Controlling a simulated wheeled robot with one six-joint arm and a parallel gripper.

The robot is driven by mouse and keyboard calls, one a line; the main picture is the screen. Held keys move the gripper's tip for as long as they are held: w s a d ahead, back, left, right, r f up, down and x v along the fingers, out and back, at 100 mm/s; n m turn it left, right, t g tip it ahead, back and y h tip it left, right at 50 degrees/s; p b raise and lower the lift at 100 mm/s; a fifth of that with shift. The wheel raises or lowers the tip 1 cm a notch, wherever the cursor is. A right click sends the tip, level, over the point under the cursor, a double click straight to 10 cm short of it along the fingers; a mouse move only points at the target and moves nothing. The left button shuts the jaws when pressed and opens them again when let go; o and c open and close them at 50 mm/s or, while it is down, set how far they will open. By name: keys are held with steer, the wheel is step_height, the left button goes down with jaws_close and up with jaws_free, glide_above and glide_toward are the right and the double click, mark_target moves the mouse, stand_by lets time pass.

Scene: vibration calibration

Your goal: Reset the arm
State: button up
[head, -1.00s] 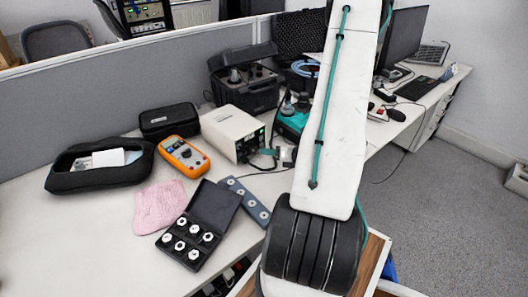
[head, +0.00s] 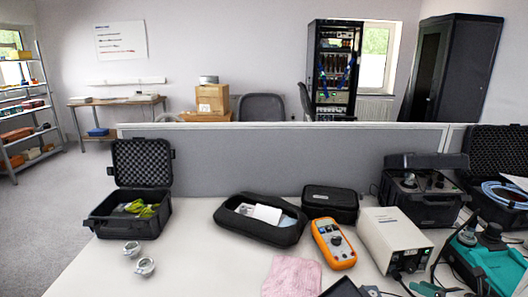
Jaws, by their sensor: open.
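My gripper is not in this head view. Only a small pale piece at the right edge may be part of my arm; I cannot tell. On the white bench, an orange multimeter (head: 334,244) lies next to a white instrument box (head: 394,241). A teal device (head: 487,262) stands at the lower right. A pink cloth (head: 291,278) lies at the bottom edge, partly cut off. An open black case (head: 128,215) holds something yellow-green. Two small metal round parts (head: 144,267) lie in front of it.
A black pouch (head: 262,220) and a closed black case (head: 331,203) stand by the grey divider (head: 250,160). Another black case (head: 424,190) stands to the right. Bench space left of the cloth is clear. Behind are a shelf (head: 25,110), boxes (head: 212,98) and a rack (head: 333,70).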

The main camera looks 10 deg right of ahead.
steer(key=s+a+r+n+g+y, duration=0.1)
steer(key=a+r+n+g+y, duration=0.3)
steer(key=a+r+n, duration=0.45)
steer(key=s+a+r+n+g+y, duration=0.2)
steer(key=a+r+n+g, duration=0.4)
steer(key=a+n, duration=0.4)
steer(key=s+a+r+n+g+h, duration=0.1)
steer(key=s+a+r+n+h, duration=0.3)
steer(key=r+n, duration=0.3)
steer(key=s+a+r+n+g+h, duration=0.1)
steer(key=s+a+r+n+h, duration=0.3)
steer(key=n, duration=0.8)
steer(key=shift+s+a+r+h, duration=0.15)
steer(key=shift+a+r+h, duration=0.65)
steer(key=shift+a+r, duration=0.6)
